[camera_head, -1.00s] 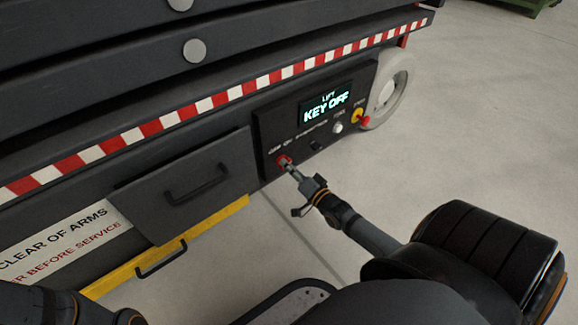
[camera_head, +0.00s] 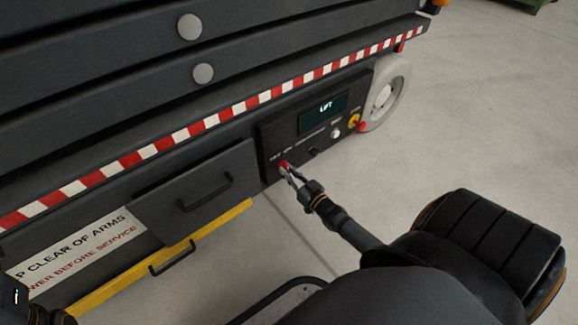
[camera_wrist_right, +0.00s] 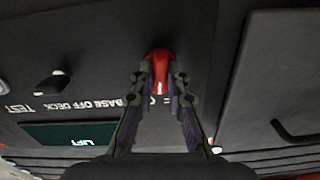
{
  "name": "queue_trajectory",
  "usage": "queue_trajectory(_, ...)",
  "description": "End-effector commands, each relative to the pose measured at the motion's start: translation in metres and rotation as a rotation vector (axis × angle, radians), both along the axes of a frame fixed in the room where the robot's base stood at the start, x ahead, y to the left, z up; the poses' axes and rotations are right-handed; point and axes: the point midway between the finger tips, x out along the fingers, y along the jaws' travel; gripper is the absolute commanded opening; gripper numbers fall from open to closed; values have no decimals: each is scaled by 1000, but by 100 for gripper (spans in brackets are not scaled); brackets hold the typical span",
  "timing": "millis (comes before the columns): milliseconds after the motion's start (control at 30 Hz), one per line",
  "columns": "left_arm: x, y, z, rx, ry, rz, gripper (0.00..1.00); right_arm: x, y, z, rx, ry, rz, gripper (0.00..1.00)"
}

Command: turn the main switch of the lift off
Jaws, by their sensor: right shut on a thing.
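The main switch is a red knob (camera_head: 283,165) at the lower left of the dark control panel (camera_head: 268,142) on the lift. My right gripper (camera_head: 289,172) is at this knob with its fingers closed around it. In the right wrist view the red knob (camera_wrist_right: 160,62) is between the two fingertips of my right gripper (camera_wrist_right: 161,80), with a white mark on the knob between the fingers. The panel display (camera_head: 323,113) is lit and reads "LIFT", with no second line visible. My left gripper is out of view; only part of my left arm shows at the lower left corner.
A black selector (camera_wrist_right: 54,82) marked "BASE OFF DECK" sits near the red knob. A silver button (camera_head: 336,133) and a yellow-and-red stop control (camera_head: 355,121) are farther right. Open floor is at right.

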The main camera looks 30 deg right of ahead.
Motion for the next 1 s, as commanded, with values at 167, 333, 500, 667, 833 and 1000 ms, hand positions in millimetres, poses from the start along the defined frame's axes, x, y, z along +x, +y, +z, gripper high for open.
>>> queue_trajectory(167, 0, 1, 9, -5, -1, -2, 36, 0, 0, 1, -75, -5, 0, 0)
queue_trajectory(333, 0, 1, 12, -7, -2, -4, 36, 0, 0, 0, -115, -7, -1, 0)
queue_trajectory(500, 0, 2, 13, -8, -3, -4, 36, 0, 0, -1, -132, -9, 0, 0)
queue_trajectory(667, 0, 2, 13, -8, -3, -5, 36, 0, 0, -1, -134, -10, 0, 0)
queue_trajectory(833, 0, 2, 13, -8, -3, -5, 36, 0, 0, -1, -134, -10, 0, 0)
queue_trajectory(1000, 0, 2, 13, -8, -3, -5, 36, 0, 0, -1, -132, -9, 0, 37)
